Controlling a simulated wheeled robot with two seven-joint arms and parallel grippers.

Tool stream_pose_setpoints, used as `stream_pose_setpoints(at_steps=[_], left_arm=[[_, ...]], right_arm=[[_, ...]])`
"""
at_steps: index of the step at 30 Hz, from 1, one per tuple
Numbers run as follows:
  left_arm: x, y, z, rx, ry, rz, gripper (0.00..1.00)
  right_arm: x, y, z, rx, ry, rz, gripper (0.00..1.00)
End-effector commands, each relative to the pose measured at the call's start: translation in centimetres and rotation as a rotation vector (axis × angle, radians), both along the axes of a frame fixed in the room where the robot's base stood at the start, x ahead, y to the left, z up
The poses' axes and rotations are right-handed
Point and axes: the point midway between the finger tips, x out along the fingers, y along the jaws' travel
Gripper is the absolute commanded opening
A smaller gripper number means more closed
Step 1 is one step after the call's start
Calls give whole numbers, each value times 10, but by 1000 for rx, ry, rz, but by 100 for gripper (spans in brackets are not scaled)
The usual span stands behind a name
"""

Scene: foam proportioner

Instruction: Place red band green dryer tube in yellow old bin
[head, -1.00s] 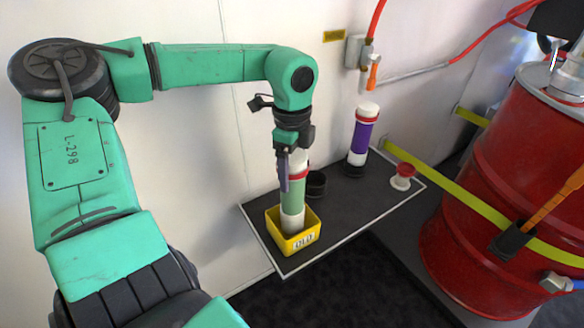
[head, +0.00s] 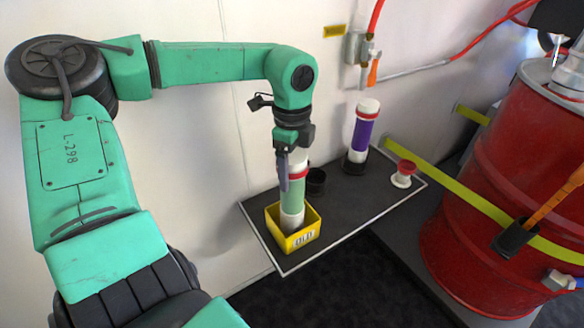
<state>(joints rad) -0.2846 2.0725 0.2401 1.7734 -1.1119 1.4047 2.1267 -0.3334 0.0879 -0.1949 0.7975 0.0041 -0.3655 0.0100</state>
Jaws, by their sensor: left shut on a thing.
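The green dryer tube with a red band (head: 293,199) stands upright, its white lower end inside the yellow bin (head: 305,236) with a label on its front. The tube's bottom is hidden by the bin's front wall, so I cannot tell whether it touches the floor of the bin. My left gripper (head: 291,168) comes down from above and is shut on the upper part of the tube. My right gripper is not in view.
A purple tube with a red band (head: 362,135) stands in a black holder at the shelf's back. An empty black holder (head: 315,182) is behind the bin. A red-topped white piece (head: 403,174) sits right. A red drum (head: 500,190) with a yellow strap stands beyond the shelf (head: 345,215).

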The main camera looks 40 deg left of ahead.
Motion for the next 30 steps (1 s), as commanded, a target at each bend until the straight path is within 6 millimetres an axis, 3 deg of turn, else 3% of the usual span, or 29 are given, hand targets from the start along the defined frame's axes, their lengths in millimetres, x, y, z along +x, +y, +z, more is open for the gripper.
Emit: stream_pose_setpoints(at_steps=[5, 6, 7, 16, 20, 21, 30], left_arm=[[0, 0, 0, 0, -2, 0, 0], [0, 0, -1, 0, 0, 0, 88], [0, 0, -1, 0, 0, 0, 99], [0, 0, 2, 0, 0, 0, 100], [0, 0, 13, -1, -1, 0, 100], [0, 0, 18, -1, 0, 0, 100], [1, 0, 104, 3, -5, 1, 100]], right_arm=[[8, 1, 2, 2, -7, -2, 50], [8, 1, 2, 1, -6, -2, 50], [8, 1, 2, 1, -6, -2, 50], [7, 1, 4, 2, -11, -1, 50], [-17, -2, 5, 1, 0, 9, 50], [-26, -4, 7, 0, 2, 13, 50], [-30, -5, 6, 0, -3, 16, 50]])
